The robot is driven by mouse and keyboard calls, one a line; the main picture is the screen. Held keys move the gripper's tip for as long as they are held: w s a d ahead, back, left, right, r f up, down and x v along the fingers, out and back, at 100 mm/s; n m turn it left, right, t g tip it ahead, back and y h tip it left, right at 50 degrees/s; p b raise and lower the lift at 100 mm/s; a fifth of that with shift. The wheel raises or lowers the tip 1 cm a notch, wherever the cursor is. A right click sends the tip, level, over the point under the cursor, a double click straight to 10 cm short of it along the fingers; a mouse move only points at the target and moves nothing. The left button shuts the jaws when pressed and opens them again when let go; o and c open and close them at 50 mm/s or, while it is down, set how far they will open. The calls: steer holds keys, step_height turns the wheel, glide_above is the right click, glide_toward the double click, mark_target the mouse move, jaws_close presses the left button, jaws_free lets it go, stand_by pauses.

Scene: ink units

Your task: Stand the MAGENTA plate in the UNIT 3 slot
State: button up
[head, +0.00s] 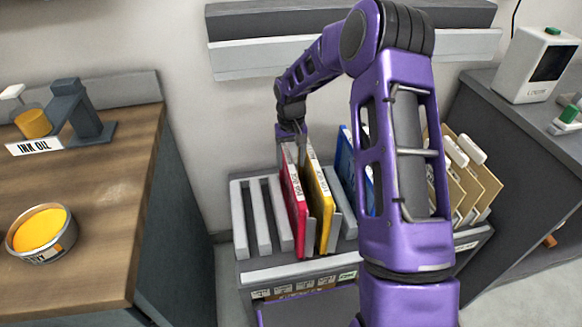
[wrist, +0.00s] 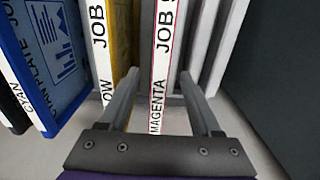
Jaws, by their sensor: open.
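The magenta plate (head: 293,204) stands in the grey slotted rack, left of the yellow plate (head: 320,208). In the wrist view its white spine (wrist: 163,60), lettered MAGENTA and JOB, runs between my fingers. My gripper (head: 297,150) is at the top of the magenta plate, pointing down. In the wrist view my gripper (wrist: 158,82) is open, one finger on each side of that spine; I cannot tell whether they touch it. The UNIT 3 slot cannot be identified; the small labels (head: 300,287) on the front are too small to read.
Empty grey slots (head: 262,215) lie left of the magenta plate. The cyan plate (wrist: 40,55) stands beyond the yellow one. Several tan boards (head: 478,185) stand at the right, partly behind my arm. A wooden counter (head: 100,190) with an ink tin (head: 42,252) is at left.

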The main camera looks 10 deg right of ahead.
step_height(320, 180, up, 13)
steer(key=p, duration=0.1)
steer(key=shift+r, duration=0.2)
steer(key=shift+r+p, duration=0.1)
steer(key=shift+p, duration=0.2)
step_height(320, 180, up, 5)
steer(key=p, duration=0.3)
steer(key=shift+p, duration=0.4)
